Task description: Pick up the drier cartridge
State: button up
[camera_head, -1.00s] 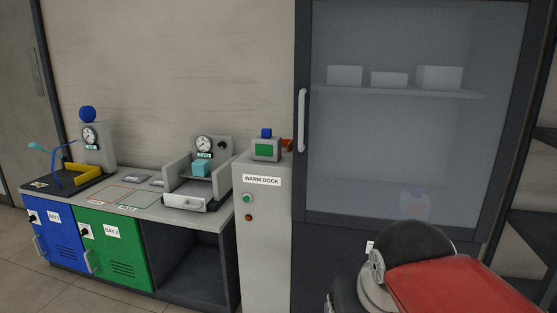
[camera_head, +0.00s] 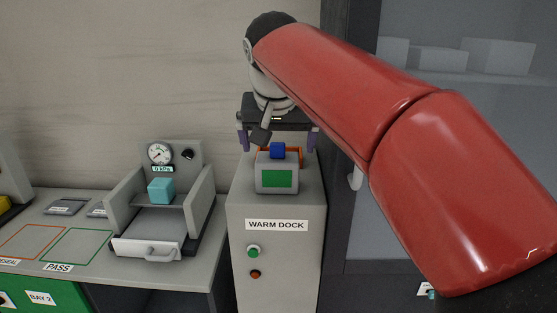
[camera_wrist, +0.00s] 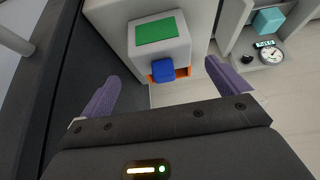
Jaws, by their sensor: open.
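No part carries a readable drier cartridge label. A grey unit with a green screen (camera_head: 277,179) stands on the warm dock (camera_head: 276,251); it also shows in the wrist view (camera_wrist: 160,52). A blue block (camera_head: 277,150) sits at its top, with an orange part (camera_head: 299,153) behind; I cannot tell which is the cartridge. My gripper (camera_head: 278,136) is above and behind the unit, open and empty. In the wrist view, the blue block (camera_wrist: 163,70) lies between the spread purple fingers (camera_wrist: 166,88), apart from both. The orange part (camera_wrist: 183,72) is partly hidden.
Left of the dock, a grey fixture (camera_head: 196,215) with a gauge (camera_head: 159,153) holds a teal block (camera_head: 161,190). The bench has a green-outlined PASS area (camera_head: 80,247). A dark-framed glass cabinet (camera_head: 350,110) stands close on the right, partly hidden by my arm.

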aim_at(278, 159)
jog(key=x, duration=0.8)
jog(key=shift+w+a+r, duration=0.1)
jog(key=shift+w+r, duration=0.1)
jog(key=shift+w, duration=0.1)
jog(key=c, duration=1)
jog(key=shift+c, duration=0.2)
jog(key=shift+r, duration=0.2)
